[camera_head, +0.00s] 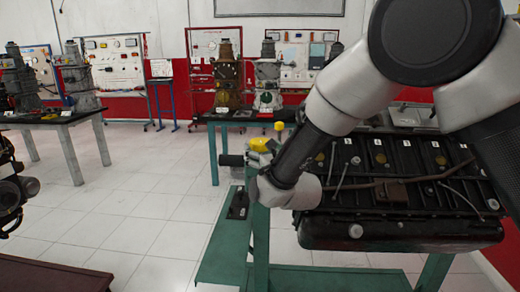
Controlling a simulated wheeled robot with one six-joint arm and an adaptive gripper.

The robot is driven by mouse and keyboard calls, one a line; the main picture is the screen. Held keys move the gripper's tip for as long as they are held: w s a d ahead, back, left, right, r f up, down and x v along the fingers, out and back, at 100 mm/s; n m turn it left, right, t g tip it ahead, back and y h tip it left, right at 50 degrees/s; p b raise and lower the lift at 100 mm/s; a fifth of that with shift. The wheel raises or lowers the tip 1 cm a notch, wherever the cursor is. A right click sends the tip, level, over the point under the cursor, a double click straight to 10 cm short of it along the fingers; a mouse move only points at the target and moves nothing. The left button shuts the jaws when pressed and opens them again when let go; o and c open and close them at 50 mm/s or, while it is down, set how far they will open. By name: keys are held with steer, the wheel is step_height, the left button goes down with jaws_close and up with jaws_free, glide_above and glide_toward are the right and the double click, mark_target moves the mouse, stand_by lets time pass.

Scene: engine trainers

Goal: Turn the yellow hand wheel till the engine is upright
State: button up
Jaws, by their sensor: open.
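The black engine (404,228) sits in a green stand (261,245) at the right. A broad face with pipes and several round caps is turned up, and a rounded black part faces me. I cannot tell its exact tilt. Yellow parts of the hand wheel (262,144) show at the engine's left end, with a yellow knob (279,126) just above. The rest of the wheel is hidden behind my arm. My gripper (257,160) is beside the yellow parts, mostly hidden by my wrist, and appears open. I cannot tell whether it touches the wheel.
A dark cylinder (232,160) sticks out left of the wheel. Behind is a table (225,117) with cutaway engine models. Another table (62,122) stands at the left. A dark engine part (12,195) is at the left edge. The tiled floor (150,205) between is clear.

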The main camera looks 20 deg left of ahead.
mark_target(255, 147)
steer(key=v, duration=0.9)
steer(key=shift+a, duration=0.1)
steer(key=w+a+r+m+t+h, duration=0.1)
steer(key=h, duration=0.1)
steer(key=w+a+r+m+t+h, duration=0.1)
steer(key=a+m+t+h, duration=0.1)
steer(key=w+a+r+m+t+h, duration=0.1)
steer(key=a+m+t+h, duration=0.1)
steer(key=h, duration=0.1)
steer(key=shift+w+r, duration=0.2)
steer(key=shift+w, duration=0.1)
steer(key=a+m+h, duration=0.1)
steer(key=h, duration=0.1)
steer(key=s+f+m+h, duration=0.1)
steer(key=a+m+h, duration=0.1)
steer(key=h, duration=0.1)
steer(key=shift+s+a+f+m+g+h, duration=0.2)
steer(key=shift+s+a+m+g+h, duration=0.1)
steer(key=shift+s+a+m+g, duration=0.1)
steer(key=shift+s+f+g+h, duration=0.1)
steer(key=shift+f+g+h, duration=0.05)
steer(key=shift+g+h, duration=0.15)
steer(key=w, duration=0.7)
steer(key=shift+w+d, duration=0.2)
steer(key=shift+d, duration=0.15)
steer(key=c, duration=1)
